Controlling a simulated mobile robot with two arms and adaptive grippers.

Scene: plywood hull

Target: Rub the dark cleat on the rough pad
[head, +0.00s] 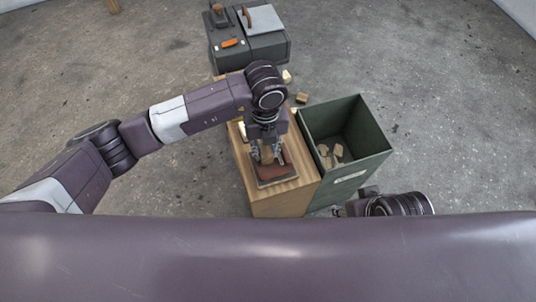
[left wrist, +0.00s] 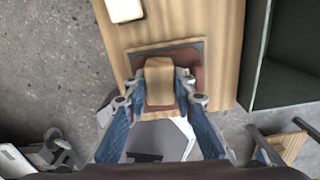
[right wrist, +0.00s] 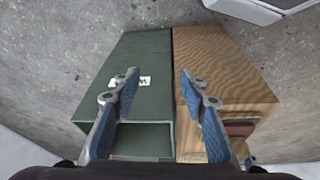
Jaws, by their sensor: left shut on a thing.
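My left gripper (head: 266,154) is shut on a brown wooden block, the dark cleat (left wrist: 159,78), and holds it upright over the rough pad. The cleat is browner than the cream block beside it. I cannot tell whether the cleat touches the pad. My right gripper (right wrist: 160,92) is open and empty above the green bin and bench; in the head view it is mostly hidden.
The green bin (head: 378,143) stands right of the bench (head: 302,197) and holds several wooden pieces. A cream block (left wrist: 123,10) lies on the bench. Small wooden blocks (head: 302,98) lie beyond. A dark cabinet (head: 270,52) with tools stands at the back.

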